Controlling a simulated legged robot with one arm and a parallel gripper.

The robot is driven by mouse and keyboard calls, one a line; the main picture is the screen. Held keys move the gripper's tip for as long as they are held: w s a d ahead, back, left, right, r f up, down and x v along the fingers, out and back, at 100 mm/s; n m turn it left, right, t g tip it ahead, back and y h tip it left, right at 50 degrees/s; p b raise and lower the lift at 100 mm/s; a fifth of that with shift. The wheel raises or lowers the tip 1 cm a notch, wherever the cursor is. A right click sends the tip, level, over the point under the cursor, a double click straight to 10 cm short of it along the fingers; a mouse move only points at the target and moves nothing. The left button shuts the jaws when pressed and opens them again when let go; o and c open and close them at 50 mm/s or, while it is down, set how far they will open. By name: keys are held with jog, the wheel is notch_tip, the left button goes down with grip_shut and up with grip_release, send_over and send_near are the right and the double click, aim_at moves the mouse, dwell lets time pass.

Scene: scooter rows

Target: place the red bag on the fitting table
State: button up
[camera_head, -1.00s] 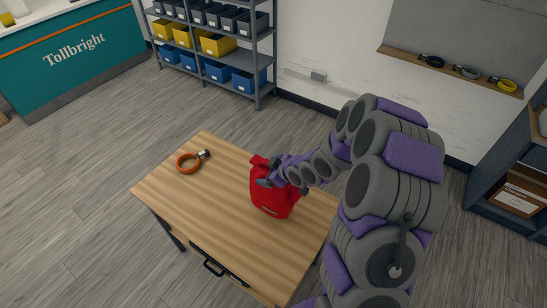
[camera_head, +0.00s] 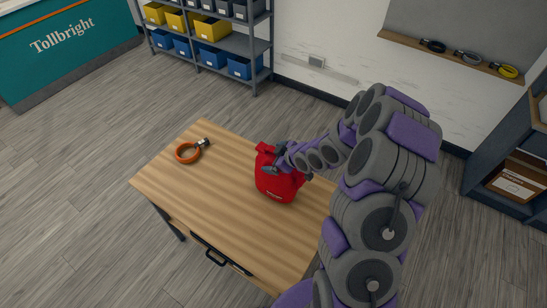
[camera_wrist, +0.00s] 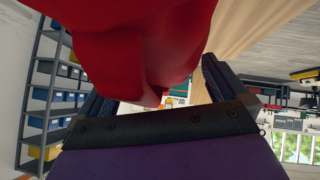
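The red bag (camera_head: 279,186) is upright over the right half of the wooden fitting table (camera_head: 215,205) in the head view. I cannot tell whether its base touches the tabletop. My gripper (camera_head: 274,163) is at the upper part of the bag and appears shut on it. In the wrist view the red bag (camera_wrist: 150,45) fills the upper middle, between the two dark fingers of my gripper (camera_wrist: 155,98). The fingertips are partly hidden by the bag.
An orange ring with a dark clamp (camera_head: 188,152) lies at the table's back left. A drawer handle (camera_head: 215,257) is on the table's front side. A bin shelf (camera_head: 256,55) and a teal counter (camera_head: 60,50) stand behind.

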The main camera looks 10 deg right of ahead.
jog(key=shift+d+r, duration=0.1)
jog(key=shift+d, duration=0.65)
jog(key=v, duration=0.2)
jog(key=p+v, duration=0.1)
jog(key=v, duration=0.1)
jog(key=a+v, duration=0.1)
jog(key=v, duration=0.1)
jog(key=shift+s+r, duration=0.35)
jog(key=shift+r, duration=0.15)
jog(key=s+d+r+m+g+h+p, duration=0.1)
jog(key=s+d+r+m+g+h, duration=0.2)
jog(key=s+r, duration=0.5)
jog(key=s+d+r+m+g+h+p, duration=0.1)
jog(key=s+d+r+m+g+h, duration=0.2)
jog(key=s+r, duration=0.5)
jog(key=s+a+r+m+g, duration=0.1)
jog(key=s+a, duration=0.1)
jog(key=s, duration=0.5)
jog(key=s+a+r+m+g, duration=0.1)
jog(key=s+a+r+m, duration=0.1)
jog(key=s, duration=0.5)
jog(key=s+a+r+m+g+y, duration=0.1)
jog(key=s+a, duration=0.3)
jog(key=s, duration=0.4)
jog(key=shift+a+r+m+g, duration=0.15)
jog(key=shift+r+m+g, duration=0.15)
jog(key=shift+r+g, duration=0.15)
